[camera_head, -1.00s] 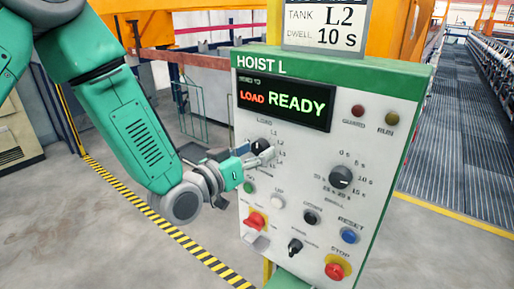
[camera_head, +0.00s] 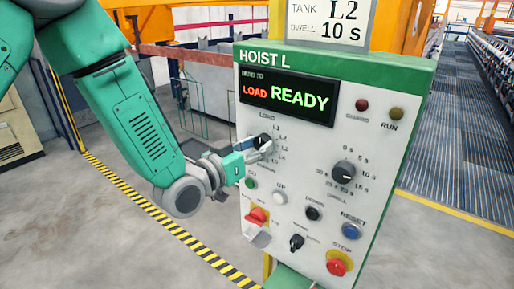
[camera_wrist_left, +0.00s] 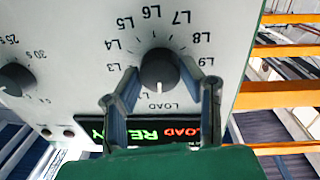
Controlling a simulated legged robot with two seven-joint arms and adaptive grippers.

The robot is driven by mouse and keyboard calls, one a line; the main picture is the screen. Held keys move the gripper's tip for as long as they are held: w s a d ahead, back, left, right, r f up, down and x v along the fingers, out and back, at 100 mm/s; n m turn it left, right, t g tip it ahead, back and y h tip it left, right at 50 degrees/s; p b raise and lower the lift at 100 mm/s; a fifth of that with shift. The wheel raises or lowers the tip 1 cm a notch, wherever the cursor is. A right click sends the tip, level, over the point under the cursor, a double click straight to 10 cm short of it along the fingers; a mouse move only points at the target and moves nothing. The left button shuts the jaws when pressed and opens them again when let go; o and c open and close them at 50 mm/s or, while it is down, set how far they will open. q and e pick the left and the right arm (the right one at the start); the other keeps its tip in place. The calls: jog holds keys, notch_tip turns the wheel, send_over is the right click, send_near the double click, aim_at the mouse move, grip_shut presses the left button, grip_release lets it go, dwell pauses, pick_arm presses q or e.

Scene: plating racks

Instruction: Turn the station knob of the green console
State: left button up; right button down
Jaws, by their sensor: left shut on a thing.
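The green console (camera_head: 400,75) stands in front of me in the head view, headed HOIST L, with a display (camera_head: 287,97) reading LOAD READY. Its station knob (camera_head: 262,139) is the black one at the upper left of the panel. My left gripper (camera_head: 266,149) is at this knob and partly hides it. In the wrist view the two fingers are shut on the sides of the knob (camera_wrist_left: 159,70), whose white mark faces LOAD. Labels L3 to L9 ring it. My right gripper is not in view.
The dwell knob (camera_head: 344,172) sits to the right. Below are a red switch (camera_head: 257,215), a black selector (camera_head: 296,242), a blue reset button (camera_head: 350,231) and a red stop button (camera_head: 337,267). A tank sign (camera_head: 330,20) stands on top. Open floor lies left.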

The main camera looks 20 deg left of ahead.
pick_arm(q)
jog(key=m+b, duration=0.3)
jog(key=m, duration=0.3)
jog(key=shift+y, duration=0.3)
jog(key=m+b, duration=0.2)
jog(key=m, duration=0.2)
jog(key=shift+b, duration=0.35)
jog(key=shift+m, duration=0.4)
jog(key=o, duration=1.1)
jog(key=shift+o, duration=0.2)
jog(key=shift+d, duration=0.1)
